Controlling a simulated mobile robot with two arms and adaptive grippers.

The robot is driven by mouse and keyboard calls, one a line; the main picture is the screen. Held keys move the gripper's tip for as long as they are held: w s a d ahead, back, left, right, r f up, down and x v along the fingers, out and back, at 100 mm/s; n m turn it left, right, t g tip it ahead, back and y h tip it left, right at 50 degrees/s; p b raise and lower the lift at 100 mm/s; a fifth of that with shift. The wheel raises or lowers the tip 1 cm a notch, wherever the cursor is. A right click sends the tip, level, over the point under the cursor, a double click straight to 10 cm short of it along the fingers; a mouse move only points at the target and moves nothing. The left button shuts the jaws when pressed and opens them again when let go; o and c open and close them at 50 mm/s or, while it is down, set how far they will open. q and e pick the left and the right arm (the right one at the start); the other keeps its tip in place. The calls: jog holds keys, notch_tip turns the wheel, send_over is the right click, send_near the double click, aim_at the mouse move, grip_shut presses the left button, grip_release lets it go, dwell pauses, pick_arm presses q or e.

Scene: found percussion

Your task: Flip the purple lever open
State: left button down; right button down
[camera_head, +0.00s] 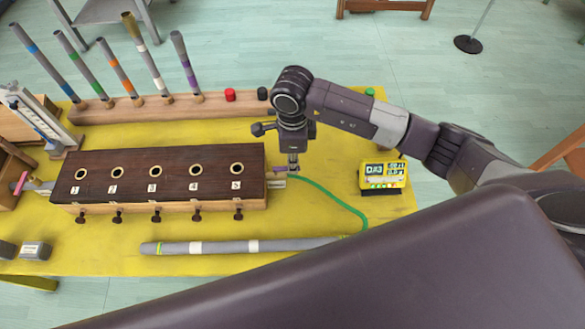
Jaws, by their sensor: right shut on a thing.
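The purple lever (281,169) is a small piece at the right end of a dark-topped wooden box (135,177). It sits beside a pale fitting (277,183) from which a green hose (335,203) runs right. My right gripper (293,165) reaches down from above at that end, with its fingertips shut on the purple lever and hiding part of it. The lever's exact angle is hard to tell. My left gripper is not in view.
The box has several numbered holes and pegs along its front. Several coloured-band tubes stand in a rack (165,108) behind it. A grey tube (220,247) lies in front. A yellow meter (383,176) stands right. Bare yellow tabletop (325,165) lies between gripper and meter.

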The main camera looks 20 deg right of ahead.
jog(key=shift+w, duration=0.1)
jog(key=c, duration=2)
grip_release()
jog(key=shift+r, duration=0.15)
notch_tip(320, 180, up, 12)
jog(key=shift+f, duration=0.1)
